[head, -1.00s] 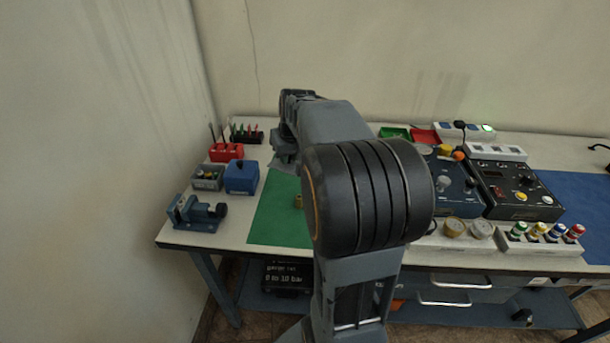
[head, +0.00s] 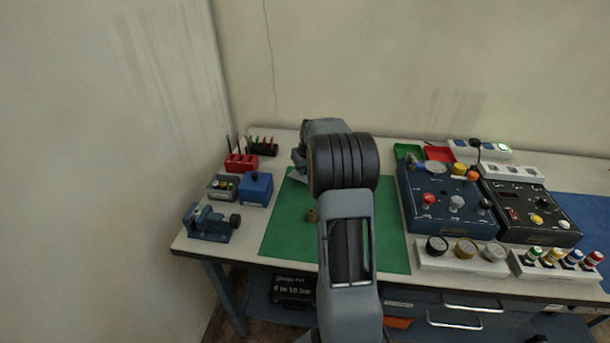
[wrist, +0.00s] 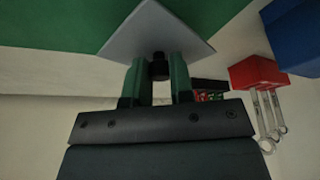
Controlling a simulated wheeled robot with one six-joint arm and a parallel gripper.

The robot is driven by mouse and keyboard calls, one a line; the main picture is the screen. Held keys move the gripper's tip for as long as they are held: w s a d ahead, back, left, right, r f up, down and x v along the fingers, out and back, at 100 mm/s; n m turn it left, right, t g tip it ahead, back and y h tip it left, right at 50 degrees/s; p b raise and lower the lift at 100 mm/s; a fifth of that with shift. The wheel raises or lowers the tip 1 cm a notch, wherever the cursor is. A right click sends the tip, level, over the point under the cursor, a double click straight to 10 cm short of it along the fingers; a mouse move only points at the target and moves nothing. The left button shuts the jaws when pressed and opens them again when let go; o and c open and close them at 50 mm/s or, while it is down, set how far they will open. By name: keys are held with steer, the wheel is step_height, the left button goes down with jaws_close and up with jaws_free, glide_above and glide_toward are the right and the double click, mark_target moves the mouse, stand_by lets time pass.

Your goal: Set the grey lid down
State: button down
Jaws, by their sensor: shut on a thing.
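The grey lid (wrist: 150,32) is a flat square plate with a small black knob (wrist: 159,68), seen close in the wrist view. My gripper (wrist: 159,75) is shut on the knob, one green finger on each side. In the head view the lid (head: 297,176) shows as a small grey corner by the left edge of the green mat (head: 285,235). My gripper (head: 299,158) is partly hidden there behind my arm. I cannot tell whether the lid touches the mat.
A blue box (head: 256,189), a grey tray (head: 221,187), a red tool holder (head: 242,162) and a vise (head: 210,223) stand left of the mat. A blue control panel (head: 440,205) stands right. The mat's front is mostly clear.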

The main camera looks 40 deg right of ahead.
mark_target(306, 172)
steer(key=shift+f, duration=1.55)
steer(key=shift+f, duration=0.15)
steer(key=c, duration=1)
jaws_free()
